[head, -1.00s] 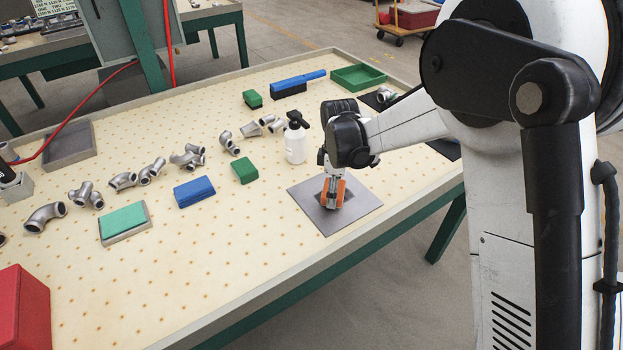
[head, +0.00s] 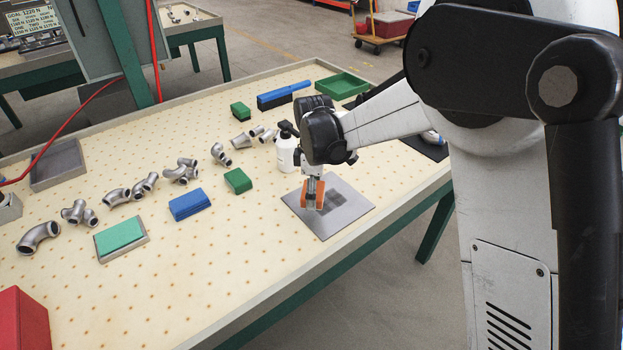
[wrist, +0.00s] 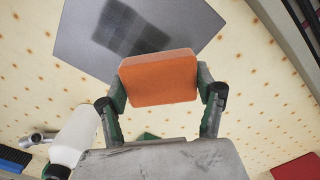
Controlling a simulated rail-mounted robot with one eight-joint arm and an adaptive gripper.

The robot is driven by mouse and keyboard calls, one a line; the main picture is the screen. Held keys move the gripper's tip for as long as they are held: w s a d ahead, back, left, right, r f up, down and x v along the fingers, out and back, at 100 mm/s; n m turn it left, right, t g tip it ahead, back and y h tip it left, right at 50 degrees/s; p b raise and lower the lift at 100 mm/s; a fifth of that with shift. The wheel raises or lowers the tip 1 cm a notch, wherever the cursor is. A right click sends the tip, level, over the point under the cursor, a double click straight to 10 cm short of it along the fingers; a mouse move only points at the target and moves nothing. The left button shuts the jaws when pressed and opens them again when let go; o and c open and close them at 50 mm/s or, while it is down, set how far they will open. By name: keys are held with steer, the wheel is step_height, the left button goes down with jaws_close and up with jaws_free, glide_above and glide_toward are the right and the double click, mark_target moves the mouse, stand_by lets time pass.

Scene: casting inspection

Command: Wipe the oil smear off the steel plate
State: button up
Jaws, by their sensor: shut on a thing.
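The grey steel plate (head: 350,212) lies flat on the pegboard-like table, and its far part shows in the wrist view (wrist: 85,30). A dark oil smear (head: 336,194) marks its middle; the wrist view shows it as dark overlapping patches (wrist: 130,28). My gripper (head: 312,198) is shut on an orange block-like pad (wrist: 158,78), one finger on each side of it. The pad is over the left part of the plate, left of the smear. I cannot tell whether it touches the plate.
A white spray bottle (head: 286,155) stands just behind the plate. Green (head: 238,180) and blue (head: 190,203) blocks and several metal pipe fittings (head: 180,170) lie to the left. A green tray (head: 342,86) sits at the back. The table's front edge is close to the plate.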

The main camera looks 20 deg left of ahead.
steer(key=shift+r+p, duration=0.65)
steer(key=shift+r, duration=1.1)
